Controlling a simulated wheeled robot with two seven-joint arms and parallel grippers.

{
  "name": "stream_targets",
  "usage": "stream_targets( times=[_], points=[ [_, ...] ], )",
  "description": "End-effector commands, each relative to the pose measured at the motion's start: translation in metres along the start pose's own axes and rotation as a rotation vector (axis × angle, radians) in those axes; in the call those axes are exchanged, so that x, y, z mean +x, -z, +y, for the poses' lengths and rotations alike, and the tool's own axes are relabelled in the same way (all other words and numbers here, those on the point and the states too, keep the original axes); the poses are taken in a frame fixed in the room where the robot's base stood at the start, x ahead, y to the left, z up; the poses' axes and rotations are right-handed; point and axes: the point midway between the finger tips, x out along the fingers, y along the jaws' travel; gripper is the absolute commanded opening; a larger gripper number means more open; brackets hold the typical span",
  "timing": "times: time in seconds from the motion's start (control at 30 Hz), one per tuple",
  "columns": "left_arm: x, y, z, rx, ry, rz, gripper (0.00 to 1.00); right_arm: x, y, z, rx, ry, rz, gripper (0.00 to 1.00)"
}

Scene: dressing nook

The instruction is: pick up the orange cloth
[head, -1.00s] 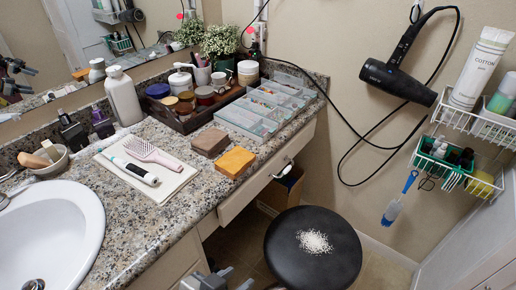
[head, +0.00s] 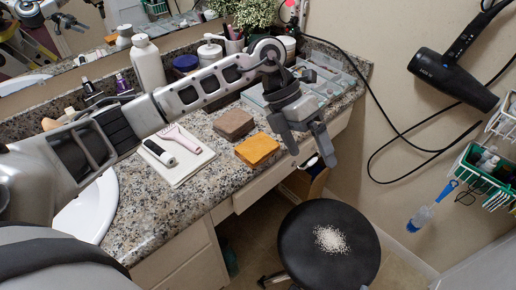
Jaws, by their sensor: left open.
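The orange cloth (head: 257,150) is a folded, flat square lying near the front edge of the granite counter (head: 150,215). A brown folded cloth or block (head: 233,123) lies just behind it to the left. My left arm reaches across the counter from the left. My left gripper (head: 311,158) points down to the right of the orange cloth, around the counter's front edge, with its fingers apart and nothing between them. It looks apart from the cloth. My right gripper is not in view.
A white towel (head: 192,172) with a brush lies left of the cloths. A clear divided organizer (head: 345,84) stands behind my gripper. A black stool (head: 300,245) with a white granular pile (head: 331,239) stands below the counter. A hair dryer (head: 452,78) hangs on the wall at right.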

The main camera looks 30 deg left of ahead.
Motion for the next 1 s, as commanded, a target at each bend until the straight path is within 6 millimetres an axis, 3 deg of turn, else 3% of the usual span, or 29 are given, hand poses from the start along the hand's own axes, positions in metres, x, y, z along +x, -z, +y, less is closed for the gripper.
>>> stream_targets(
  times=[0.03, 0.1, 0.2, 0.3, 0.43, 0.8, 1.0],
  points=[
    [-0.029, -0.003, 0.026, -0.014, -0.154, 0.028, 0.95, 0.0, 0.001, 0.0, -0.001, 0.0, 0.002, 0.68],
    [-0.062, -0.001, 0.055, -0.053, -0.328, 0.069, 0.95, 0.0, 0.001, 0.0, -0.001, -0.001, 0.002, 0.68],
    [-0.1, 0.004, 0.08, -0.11, -0.493, 0.104, 0.95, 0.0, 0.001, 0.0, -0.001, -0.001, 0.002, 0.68],
    [-0.118, 0.008, 0.092, -0.146, -0.57, 0.12, 0.95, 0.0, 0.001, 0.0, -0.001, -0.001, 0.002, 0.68],
    [-0.11, 0.012, 0.103, -0.158, -0.591, 0.13, 0.95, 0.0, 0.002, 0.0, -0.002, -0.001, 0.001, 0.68],
    [-0.048, 0.023, 0.142, -0.153, -0.585, 0.127, 0.95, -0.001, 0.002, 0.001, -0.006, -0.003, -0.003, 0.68],
    [-0.035, 0.025, 0.151, -0.152, -0.586, 0.125, 0.95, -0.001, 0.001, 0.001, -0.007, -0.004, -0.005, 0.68]
  ],
)
